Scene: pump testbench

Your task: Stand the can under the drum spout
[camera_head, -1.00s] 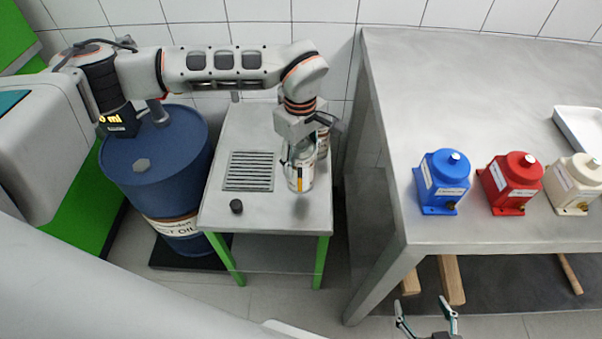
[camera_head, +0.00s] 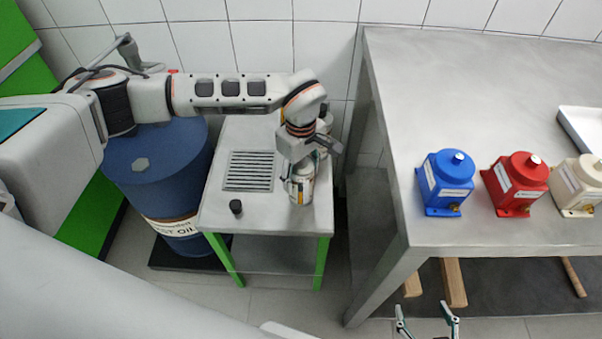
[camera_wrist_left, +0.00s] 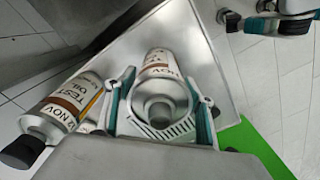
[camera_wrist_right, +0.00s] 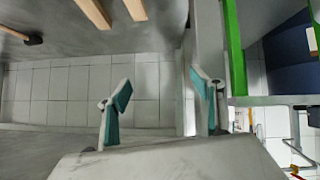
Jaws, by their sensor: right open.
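The can (camera_head: 301,187), silver with a printed label, is between the fingers of my left gripper (camera_head: 300,168), at the front right of the small steel table. In the left wrist view the can (camera_wrist_left: 160,97) has a bare grey neck, and my left gripper's fingers (camera_wrist_left: 162,100) lie close along both sides, appearing shut on it. Its base looks at or very near the tabletop. The blue drum (camera_head: 150,175) stands left of the table; its spout is hidden behind my left arm. My right gripper (camera_head: 428,322) is open and empty; it also shows in the right wrist view (camera_wrist_right: 165,100).
A second, black-capped can (camera_wrist_left: 68,105) stands beside the held one. The small table (camera_head: 262,218) has a grate (camera_head: 249,171) and a small black cap (camera_head: 236,207). The large bench (camera_head: 480,110) on the right carries blue (camera_head: 445,180), red (camera_head: 515,182) and cream (camera_head: 577,185) pumps.

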